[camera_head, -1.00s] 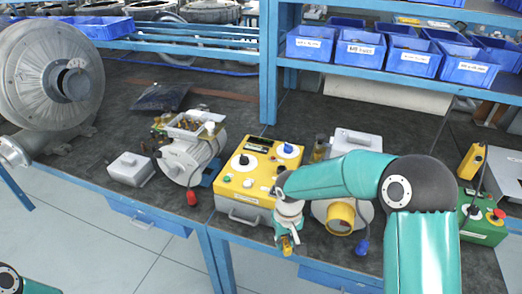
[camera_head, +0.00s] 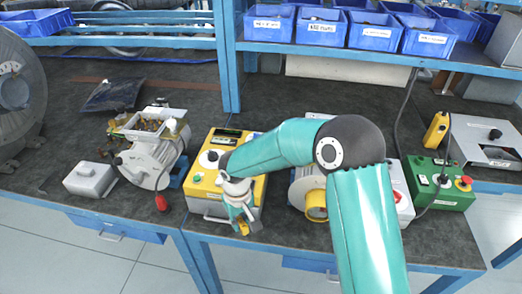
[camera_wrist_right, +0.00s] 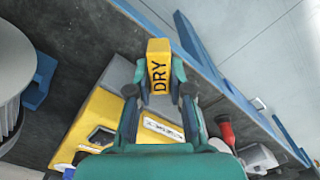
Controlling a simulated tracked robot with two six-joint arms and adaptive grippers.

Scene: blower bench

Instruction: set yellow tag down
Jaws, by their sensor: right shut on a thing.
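The yellow tag (camera_wrist_right: 160,62), marked DRY in black, is held between the fingertips of my right gripper (camera_wrist_right: 159,84) in the right wrist view. In the head view the tag (camera_head: 243,229) shows small below my right gripper (camera_head: 240,218), in front of the yellow tester box (camera_head: 204,190) near the bench's front edge. I cannot tell whether the tag touches the bench. My left gripper is not in view.
A blower motor with a yellow ring (camera_head: 316,204) stands just right of the gripper, partly behind my arm. A green control box (camera_head: 440,184) is further right. A grey motor (camera_head: 151,160) with a red plug (camera_head: 161,202) is left. Blue bins (camera_head: 376,30) line the shelf.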

